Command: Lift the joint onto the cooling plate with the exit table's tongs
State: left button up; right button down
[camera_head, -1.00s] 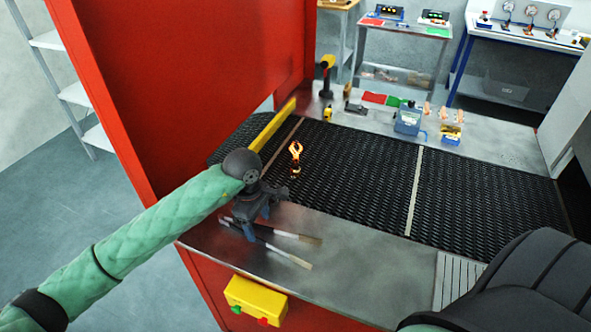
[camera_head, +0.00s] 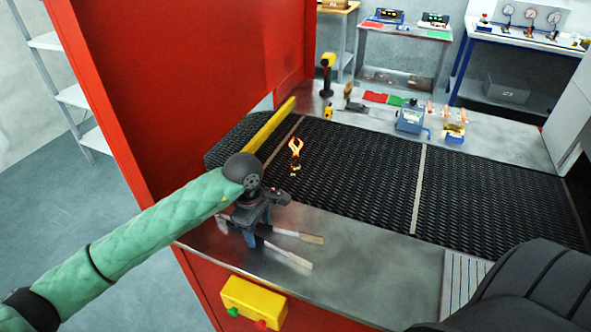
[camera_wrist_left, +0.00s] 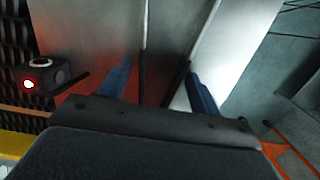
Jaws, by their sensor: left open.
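The glowing orange joint (camera_head: 296,148), forked at the top and darker at its foot, stands on the black mesh belt (camera_head: 345,165). The tongs (camera_head: 292,236) lie on the metal exit table (camera_head: 345,262), two pale-ended arms spread apart toward the right. My left gripper (camera_head: 250,240) is open, low over the tongs' left end and hiding it. In the left wrist view, the tongs' two dark arms (camera_wrist_left: 143,60) lie between my blue fingers (camera_wrist_left: 160,80), with gaps visible. A ribbed plate (camera_head: 463,277), perhaps the cooling plate, is at the table's right. My right gripper is out of view.
A tall red wall (camera_head: 215,80) rises behind my left arm. A yellow bar (camera_head: 270,125) edges the belt. A yellow button box (camera_head: 254,302) hangs on the table's front. Tools and a blue device (camera_head: 410,118) stand along the far ledge. The table's middle is clear.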

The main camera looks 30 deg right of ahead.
dwell(0.3)
pick_arm(q)
jog(key=c, duration=0.7)
notch_tip(320, 180, up, 12)
dwell(0.5)
dwell(0.4)
